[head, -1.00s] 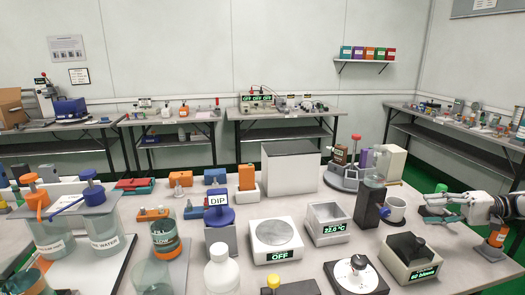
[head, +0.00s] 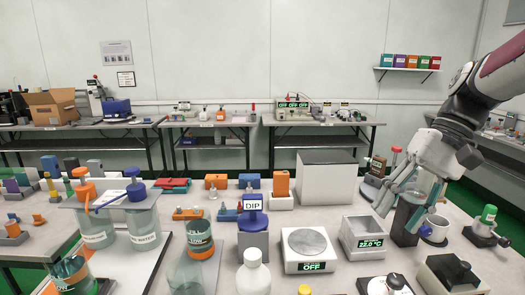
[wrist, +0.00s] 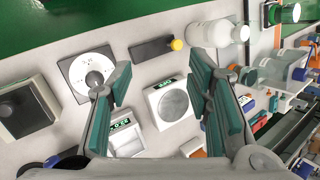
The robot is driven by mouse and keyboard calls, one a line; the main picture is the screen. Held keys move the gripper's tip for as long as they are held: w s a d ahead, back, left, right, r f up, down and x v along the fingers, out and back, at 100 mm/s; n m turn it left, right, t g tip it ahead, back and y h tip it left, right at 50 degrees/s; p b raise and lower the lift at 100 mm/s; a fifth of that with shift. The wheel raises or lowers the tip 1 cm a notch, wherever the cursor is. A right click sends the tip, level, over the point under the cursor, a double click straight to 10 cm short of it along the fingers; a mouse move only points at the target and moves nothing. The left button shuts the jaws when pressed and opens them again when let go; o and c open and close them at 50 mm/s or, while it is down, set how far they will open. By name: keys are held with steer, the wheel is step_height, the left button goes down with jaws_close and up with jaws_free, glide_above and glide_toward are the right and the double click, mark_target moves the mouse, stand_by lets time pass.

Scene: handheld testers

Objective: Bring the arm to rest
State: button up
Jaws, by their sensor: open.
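My gripper (head: 405,208) hangs from the raised arm at the right of the head view, fingers pointing down over the table. Its fingers are spread, with teal pads, and in the wrist view (wrist: 162,75) nothing sits between them. The wrist view looks down on the table, with a grey round-plate device (wrist: 172,104) beyond the gap between the fingers.
A display box reading 22.0 °C (head: 370,243) stands left of the gripper. A green-topped item (head: 488,214) on a dark base stands to its right. A large white box (head: 327,184) is behind. Bottles and jars crowd the left; open air lies above the table.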

steer(key=s+a+f+n+t+h, duration=0.1)
steer(key=s+a+f+h, duration=0.15)
steer(key=s, duration=0.95)
steer(key=s+a+f+n+t+h, duration=0.1)
steer(key=s+a+f+t+h, duration=0.2)
steer(key=s, duration=0.8)
step_height(320, 180, up, 18)
steer(key=t+p, duration=0.2)
steer(key=p, duration=1.5)
steer(key=shift+s+d, duration=0.3)
steer(key=shift+d, duration=0.1)
